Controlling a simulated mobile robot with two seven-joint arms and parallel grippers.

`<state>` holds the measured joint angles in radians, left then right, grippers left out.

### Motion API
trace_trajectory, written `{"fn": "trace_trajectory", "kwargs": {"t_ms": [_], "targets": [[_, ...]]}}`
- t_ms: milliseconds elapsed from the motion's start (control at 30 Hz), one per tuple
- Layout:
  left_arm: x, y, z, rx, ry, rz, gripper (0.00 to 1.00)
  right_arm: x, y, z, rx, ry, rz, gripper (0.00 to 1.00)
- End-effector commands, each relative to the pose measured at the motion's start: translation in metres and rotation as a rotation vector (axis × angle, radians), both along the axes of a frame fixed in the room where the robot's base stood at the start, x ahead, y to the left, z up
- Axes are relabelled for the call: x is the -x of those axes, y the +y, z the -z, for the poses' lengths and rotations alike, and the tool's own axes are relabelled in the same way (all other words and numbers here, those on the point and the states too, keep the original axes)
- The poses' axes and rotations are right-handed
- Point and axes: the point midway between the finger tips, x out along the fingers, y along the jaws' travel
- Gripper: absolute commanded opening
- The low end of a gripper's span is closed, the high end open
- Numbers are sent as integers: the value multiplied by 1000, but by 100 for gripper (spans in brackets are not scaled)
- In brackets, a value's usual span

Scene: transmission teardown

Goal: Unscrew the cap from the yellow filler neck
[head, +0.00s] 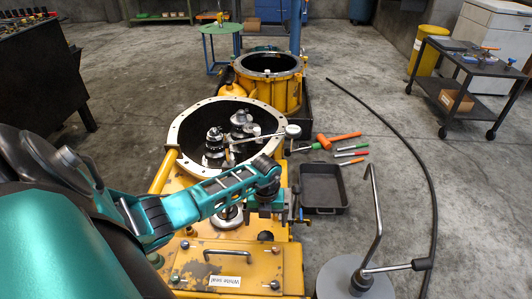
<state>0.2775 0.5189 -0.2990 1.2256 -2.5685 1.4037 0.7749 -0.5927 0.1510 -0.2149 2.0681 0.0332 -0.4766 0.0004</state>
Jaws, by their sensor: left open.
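My left arm reaches in from the left, and my left gripper (268,232) points down over the right side of the yellow transmission housing (230,258). Its jaws are open, and I see nothing held in them. A round silver cap-like part (228,218) sits on the housing just left of the gripper, partly covered by my arm. I cannot tell whether it is the filler cap. No yellow filler neck is clearly visible; the arm and gripper hide part of the housing. My right gripper is not in view.
An open bell housing (180,128) with gears inside lies behind the arm. A black tray (321,190) and several hand tools lie on the floor to the right. A grey round stand (345,279) with a bent rod is at front right. A tool cart (455,75) stands farther back.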

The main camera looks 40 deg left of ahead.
Motion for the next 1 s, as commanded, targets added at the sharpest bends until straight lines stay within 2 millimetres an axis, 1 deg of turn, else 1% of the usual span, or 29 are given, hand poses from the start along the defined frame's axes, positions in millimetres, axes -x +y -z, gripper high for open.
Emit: {"fn": "trace_trajectory", "kwargs": {"t_ms": [33,167,300,500,600,700,1000], "targets": [[0,0,17,1,0,-1,100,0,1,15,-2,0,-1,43],[0,-1,37,2,-1,-1,100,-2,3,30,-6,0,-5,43],[0,-1,57,3,-1,0,100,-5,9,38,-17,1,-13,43],[0,0,77,1,-1,0,100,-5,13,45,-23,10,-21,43],[0,0,83,1,-2,0,100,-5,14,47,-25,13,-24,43],[0,0,86,1,-2,0,100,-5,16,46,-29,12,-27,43],[0,0,86,2,-2,0,100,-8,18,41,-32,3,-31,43]]}}
